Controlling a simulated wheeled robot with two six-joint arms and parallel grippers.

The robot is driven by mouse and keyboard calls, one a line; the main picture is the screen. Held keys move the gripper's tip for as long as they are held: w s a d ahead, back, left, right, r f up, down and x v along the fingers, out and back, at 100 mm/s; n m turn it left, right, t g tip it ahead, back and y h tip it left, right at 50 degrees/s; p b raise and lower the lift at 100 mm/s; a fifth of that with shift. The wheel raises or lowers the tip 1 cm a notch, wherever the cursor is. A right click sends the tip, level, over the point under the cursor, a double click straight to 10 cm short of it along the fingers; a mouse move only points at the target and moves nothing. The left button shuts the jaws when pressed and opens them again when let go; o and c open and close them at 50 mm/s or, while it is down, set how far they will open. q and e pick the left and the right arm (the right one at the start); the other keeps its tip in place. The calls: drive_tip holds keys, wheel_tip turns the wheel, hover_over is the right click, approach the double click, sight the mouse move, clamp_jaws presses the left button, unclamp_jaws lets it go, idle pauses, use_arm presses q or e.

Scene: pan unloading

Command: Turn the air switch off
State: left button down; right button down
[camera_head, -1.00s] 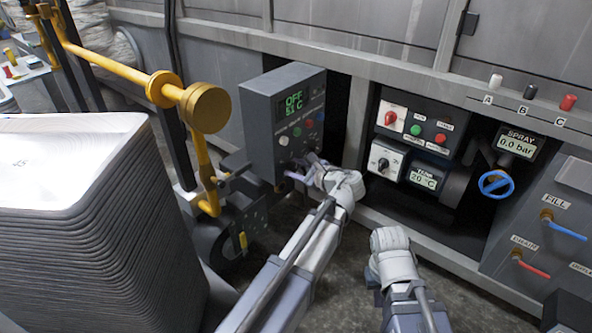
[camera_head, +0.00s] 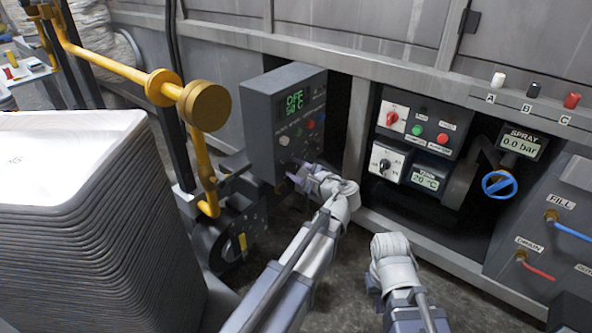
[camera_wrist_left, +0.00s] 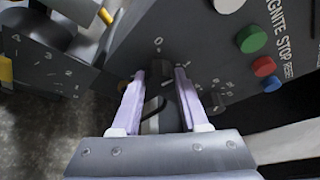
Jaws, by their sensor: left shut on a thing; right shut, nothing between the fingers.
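A grey control box (camera_head: 262,120) stands left of centre in the head view, its green display reading OFF with a temperature below. My left gripper (camera_head: 296,178) is at the box's lower front. In the left wrist view its two pale purple fingers (camera_wrist_left: 160,80) are shut on a dark switch knob (camera_wrist_left: 161,92) from both sides. A 0 mark shows above the knob; other marks lie to its right. The fingers hide part of the knob. I cannot read a name for this switch. My right gripper (camera_head: 374,290) hangs low in front of the panels, shut and empty, its fingertips mostly hidden.
Green (camera_wrist_left: 251,39), red and blue buttons sit above right of the knob. A stack of grey pans (camera_head: 75,220) fills the left, beside a yellow bar (camera_head: 120,72). Another panel with a red switch (camera_head: 392,118) and black dial is to the right.

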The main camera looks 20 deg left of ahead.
use_arm(q)
drive_tip(key=shift+c, duration=2.1)
unclamp_jaws()
drive_tip(key=p+v, duration=0.2)
drive_tip(key=v, duration=0.5)
drive_tip(key=shift+s+d, duration=0.25)
drive_tip(key=shift+d, duration=0.05)
drive_tip(key=shift+r, duration=0.1)
